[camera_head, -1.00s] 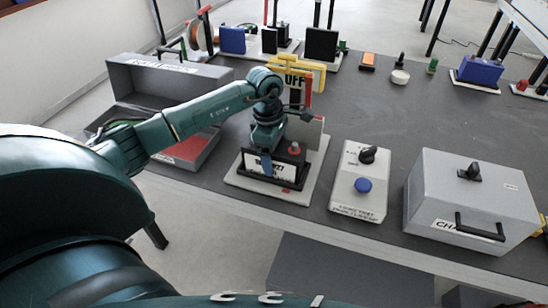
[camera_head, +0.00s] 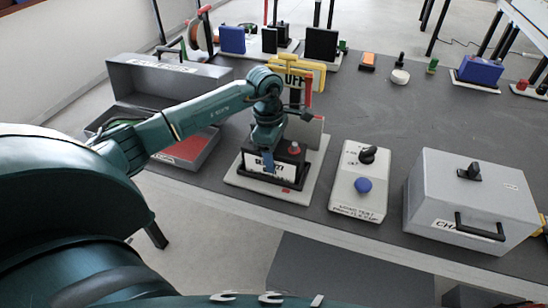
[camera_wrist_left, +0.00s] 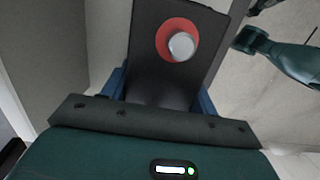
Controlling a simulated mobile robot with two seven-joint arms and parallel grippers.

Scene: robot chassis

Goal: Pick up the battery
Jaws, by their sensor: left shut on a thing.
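The battery (camera_head: 289,158) is a black box with a white label and a red terminal on top. It stands in or just above a black holder on a white base plate (camera_head: 307,194), in the middle of the head view. My left gripper (camera_head: 267,160) comes down over it from above and is shut on it. In the left wrist view the black battery top (camera_wrist_left: 165,80) with its red-ringed grey terminal lies between the two blue fingers. I cannot tell whether its underside is clear of the holder. My right gripper is not in view.
A red-handled switch post with a yellow OFF sign (camera_head: 312,72) stands close behind the battery. An open grey box (camera_head: 170,75) is at the left. A white button box (camera_head: 358,205) and a closed grey case (camera_head: 425,205) stand to the right.

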